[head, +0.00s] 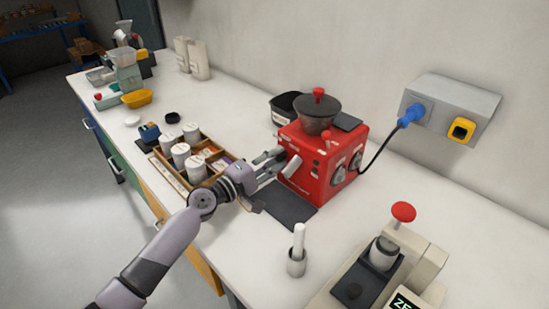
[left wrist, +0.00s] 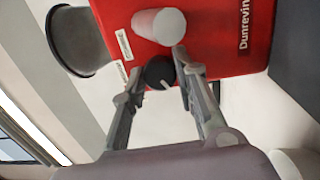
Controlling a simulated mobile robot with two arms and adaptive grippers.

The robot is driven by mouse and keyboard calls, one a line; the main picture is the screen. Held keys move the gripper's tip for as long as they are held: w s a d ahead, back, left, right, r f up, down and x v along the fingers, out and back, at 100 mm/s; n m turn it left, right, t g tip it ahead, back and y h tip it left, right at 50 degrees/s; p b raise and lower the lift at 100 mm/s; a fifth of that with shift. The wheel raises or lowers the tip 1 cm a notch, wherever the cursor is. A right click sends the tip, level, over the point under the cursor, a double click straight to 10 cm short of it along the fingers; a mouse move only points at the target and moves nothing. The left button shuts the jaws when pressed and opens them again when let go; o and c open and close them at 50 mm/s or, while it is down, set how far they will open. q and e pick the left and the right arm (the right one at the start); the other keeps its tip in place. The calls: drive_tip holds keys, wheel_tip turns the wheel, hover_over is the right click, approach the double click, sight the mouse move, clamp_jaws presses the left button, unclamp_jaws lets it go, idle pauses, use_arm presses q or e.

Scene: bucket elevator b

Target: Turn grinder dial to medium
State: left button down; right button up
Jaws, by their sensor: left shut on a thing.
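The red grinder (head: 320,160) stands on the white bench near the wall, with a dark hopper (head: 317,113) on top. In the left wrist view its red front (left wrist: 215,30) fills the upper part. A black round dial (left wrist: 157,73) with a pale pointer line sits on that front, beside a pale cylindrical spout (left wrist: 158,25). My left gripper (head: 280,160) reaches the grinder's front from the left and is shut on the dial, one finger on each side. In the head view the gripper and spout hide the dial. My right gripper is not in view.
A wooden tray (head: 167,178) with several white jars lies left of the grinder. A dark mat (head: 287,205) lies in front. A wall box (head: 450,105) holds the blue plug and its cord. A scale-like machine (head: 383,265) stands front right.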

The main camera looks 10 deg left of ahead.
use_arm(q)
drive_tip(key=shift+n, duration=0.3)
drive_tip(key=shift+f, duration=0.1)
drive_tip(key=c, duration=1.2)
unclamp_jaws()
drive_tip(key=shift+c, duration=0.2)
drive_tip(key=v, duration=1.2)
